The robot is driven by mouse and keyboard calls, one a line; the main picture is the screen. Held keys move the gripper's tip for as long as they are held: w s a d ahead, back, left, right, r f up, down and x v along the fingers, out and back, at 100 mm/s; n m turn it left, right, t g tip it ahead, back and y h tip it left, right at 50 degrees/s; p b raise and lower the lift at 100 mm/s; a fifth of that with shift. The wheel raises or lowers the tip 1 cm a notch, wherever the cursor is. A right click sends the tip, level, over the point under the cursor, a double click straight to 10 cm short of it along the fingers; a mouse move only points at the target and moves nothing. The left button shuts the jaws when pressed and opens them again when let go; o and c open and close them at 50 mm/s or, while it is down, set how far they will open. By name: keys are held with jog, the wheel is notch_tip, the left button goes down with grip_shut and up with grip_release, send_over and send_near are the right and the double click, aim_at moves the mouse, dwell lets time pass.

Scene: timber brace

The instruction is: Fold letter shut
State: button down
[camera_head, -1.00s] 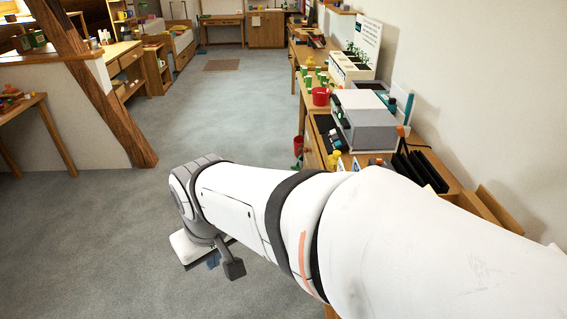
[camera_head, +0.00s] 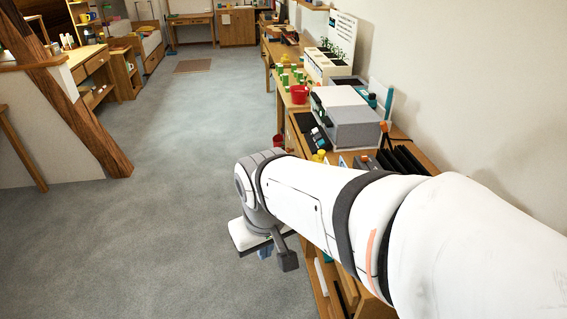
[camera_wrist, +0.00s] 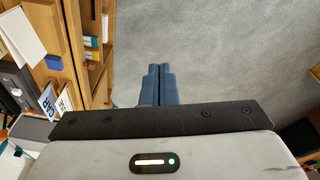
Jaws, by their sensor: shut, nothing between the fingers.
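My gripper (camera_wrist: 160,72) has its two blue fingers together with nothing between them, over grey carpet in the wrist view. In the head view, the blue fingers (camera_head: 265,252) hang low beside the desk, on its aisle side, and are small and partly hidden by my wrist. I cannot pick out the letter for certain in either view. A white sheet or panel (camera_wrist: 22,36) shows at the upper left of the wrist view, but I cannot tell what it is.
A wooden desk (camera_head: 292,128) along the right wall holds a grey-white box-like machine (camera_head: 345,118), a red cup (camera_head: 299,94) and black upright dividers (camera_head: 403,160). My arm hides its near part. A timber brace (camera_head: 62,92) stands at left. The carpet (camera_head: 185,140) between is clear.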

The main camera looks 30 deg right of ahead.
jog(key=w+d+f+n+g+h+p, duration=0.1)
jog(key=w+d+f+n+g+h, duration=0.1)
jog(key=w+d+f+n+h, duration=0.55)
jog(key=w+d+f+n+g+h+p, duration=0.1)
jog(key=w+d+f+n+h, duration=0.4)
jog(key=d+n, duration=0.55)
jog(key=shift+m+y, duration=0.45)
jog(key=shift+m, duration=0.15)
jog(key=x, duration=0.4)
jog(key=s+r+x, duration=0.1)
jog(key=x, duration=0.4)
jog(key=s+x, duration=0.1)
jog(key=x, duration=0.4)
jog(key=shift+s+d+r, duration=0.2)
jog(key=shift+s+d, duration=0.05)
jog(key=shift+d, duration=0.8)
